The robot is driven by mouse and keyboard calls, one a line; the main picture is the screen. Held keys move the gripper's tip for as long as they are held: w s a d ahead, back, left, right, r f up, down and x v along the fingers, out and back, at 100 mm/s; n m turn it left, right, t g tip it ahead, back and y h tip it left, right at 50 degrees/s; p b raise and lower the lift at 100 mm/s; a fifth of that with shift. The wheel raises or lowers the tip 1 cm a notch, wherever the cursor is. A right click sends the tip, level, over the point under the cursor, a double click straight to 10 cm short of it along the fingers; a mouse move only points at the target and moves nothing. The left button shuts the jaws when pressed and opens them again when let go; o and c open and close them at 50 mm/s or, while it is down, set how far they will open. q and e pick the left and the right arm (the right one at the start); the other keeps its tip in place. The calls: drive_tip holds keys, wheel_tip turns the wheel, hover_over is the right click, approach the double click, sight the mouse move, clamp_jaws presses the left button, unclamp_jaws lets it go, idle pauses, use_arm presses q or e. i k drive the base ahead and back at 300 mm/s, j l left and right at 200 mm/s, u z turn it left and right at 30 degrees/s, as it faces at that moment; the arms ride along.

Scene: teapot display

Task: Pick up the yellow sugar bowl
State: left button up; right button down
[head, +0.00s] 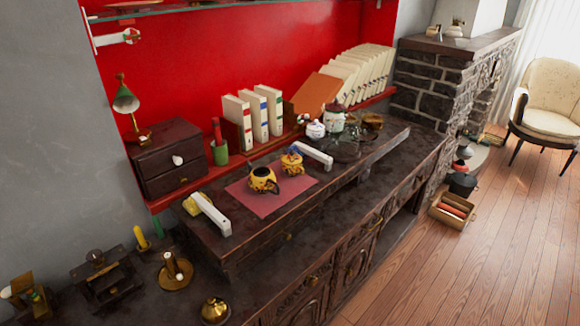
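Two small yellow pots with dark decoration stand upright, close together, on a pink mat (239,190) on the raised dark wooden top. The one at the back right (292,162) has a dark bluish top, looks lidded, and is most like the yellow sugar bowl. The other yellow pot (260,180), in front and to the left, has a dark opening and a dark handle on its right side. Both are small in the picture, so I cannot be sure which is the sugar bowl. Neither of my grippers shows in the head view.
White bar-like pieces stand left (210,213) and right (315,154) of the mat. Behind are a small drawer box (170,160), a green cup (219,153) and books (255,118). A glass vessel (343,148) stands to the right. A brass bell (215,311) is in front.

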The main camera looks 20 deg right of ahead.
sight(291, 172)
drive_tip(key=i+l+u, duration=0.15)
drive_tip(key=l, duration=0.75)
drive_tip(key=l+u, duration=0.2)
drive_tip(key=l, duration=0.7)
